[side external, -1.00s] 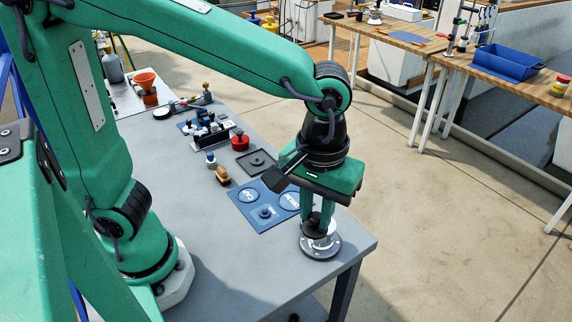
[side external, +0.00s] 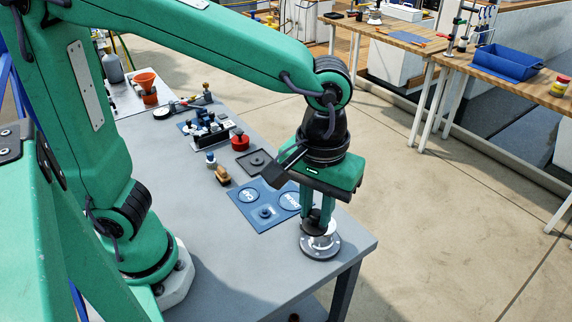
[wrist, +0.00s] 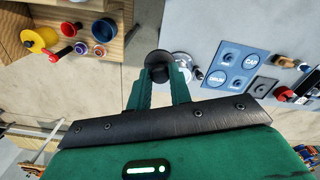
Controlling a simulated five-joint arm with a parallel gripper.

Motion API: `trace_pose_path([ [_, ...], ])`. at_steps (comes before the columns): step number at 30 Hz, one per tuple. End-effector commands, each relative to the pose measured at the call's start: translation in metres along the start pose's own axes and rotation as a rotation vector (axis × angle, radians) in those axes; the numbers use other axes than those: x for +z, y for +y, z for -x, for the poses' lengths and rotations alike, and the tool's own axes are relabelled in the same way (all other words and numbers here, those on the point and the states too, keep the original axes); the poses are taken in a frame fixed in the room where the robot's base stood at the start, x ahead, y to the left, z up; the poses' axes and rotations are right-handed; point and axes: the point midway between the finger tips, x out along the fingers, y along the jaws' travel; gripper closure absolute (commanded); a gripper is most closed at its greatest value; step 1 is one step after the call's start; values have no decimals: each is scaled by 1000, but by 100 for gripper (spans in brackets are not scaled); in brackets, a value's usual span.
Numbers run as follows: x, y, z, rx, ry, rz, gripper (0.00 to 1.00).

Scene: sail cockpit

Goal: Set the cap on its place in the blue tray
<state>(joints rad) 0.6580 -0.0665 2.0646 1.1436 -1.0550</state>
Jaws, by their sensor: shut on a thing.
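My gripper (side external: 315,218) points down over the front right of the grey bench. Its fingers are shut on a dark round cap (wrist: 158,62), seen end-on in the wrist view. A silver winch drum (side external: 326,241) on a round flanged base (side external: 320,252) stands right below. The cap is at the drum's top, slightly to one side; the side view does not show clearly whether they touch. The flat blue tray (side external: 262,221) lies left of the gripper, with two round places: CAP (wrist: 251,62) and DRUM (wrist: 217,79). Both look empty.
A small black tray (side external: 257,162) lies behind the blue tray. A wooden-handled tool (side external: 221,175), a red-topped part (side external: 240,141) and a black rack of tools (side external: 210,134) stand farther back left. The bench's front edge is close to the winch. Bench surface between is bare.

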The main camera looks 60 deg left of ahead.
Motion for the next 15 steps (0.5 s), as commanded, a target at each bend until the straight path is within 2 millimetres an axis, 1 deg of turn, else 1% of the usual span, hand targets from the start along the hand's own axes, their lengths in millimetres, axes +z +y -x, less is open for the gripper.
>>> trace_pose_path([
  [8,-5,-3,-2,0,0,15,100],
  [11,-12,-7,-6,0,0,35,100],
  [15,-28,-17,-13,-1,-1,80,100],
])
